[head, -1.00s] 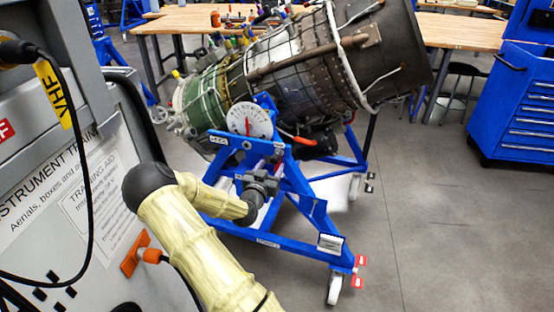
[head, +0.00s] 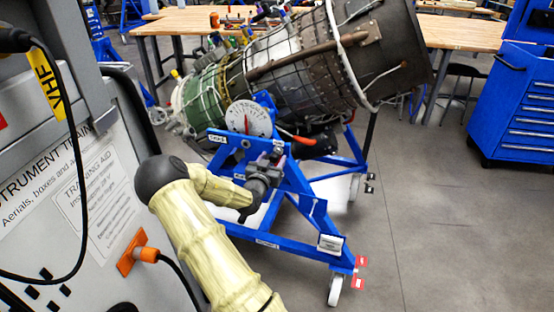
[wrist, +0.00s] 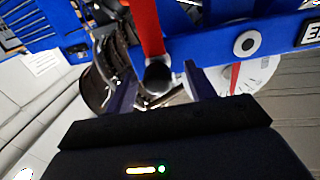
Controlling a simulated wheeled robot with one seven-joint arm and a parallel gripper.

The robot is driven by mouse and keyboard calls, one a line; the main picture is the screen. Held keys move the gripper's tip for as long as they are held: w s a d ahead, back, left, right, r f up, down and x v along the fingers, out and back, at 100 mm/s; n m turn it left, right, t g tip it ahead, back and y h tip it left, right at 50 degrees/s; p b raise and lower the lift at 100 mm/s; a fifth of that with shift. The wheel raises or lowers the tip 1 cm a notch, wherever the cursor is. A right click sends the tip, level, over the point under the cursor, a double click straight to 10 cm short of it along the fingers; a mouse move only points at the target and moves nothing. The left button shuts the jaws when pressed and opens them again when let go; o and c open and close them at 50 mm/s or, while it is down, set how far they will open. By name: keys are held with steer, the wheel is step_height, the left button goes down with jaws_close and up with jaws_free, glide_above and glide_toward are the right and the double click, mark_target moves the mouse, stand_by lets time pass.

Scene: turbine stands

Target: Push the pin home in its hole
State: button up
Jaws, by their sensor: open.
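In the wrist view, a dark round knob (wrist: 158,76), which looks like the pin's end, shows beneath a red strap (wrist: 147,25). My gripper (wrist: 160,80) is open, with one dark finger on each side of the knob; I cannot tell whether either finger touches it. In the head view my gripper (head: 274,160) is at the blue stand's (head: 305,205) near side, below the white dial (head: 248,119). The pin and its hole are hidden there. A grey ring with a dark centre (wrist: 245,43) shows on the blue beam in the wrist view.
A turbine engine (head: 300,60) rests on the stand. A grey instrument panel (head: 95,180) stands close on the left, beside my arm. A blue drawer cabinet (head: 515,105) and wooden benches (head: 460,32) are behind. The floor at right is clear.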

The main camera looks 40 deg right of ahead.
steer(key=shift+s+d, duration=0.15)
stand_by(0.4)
jaws_close()
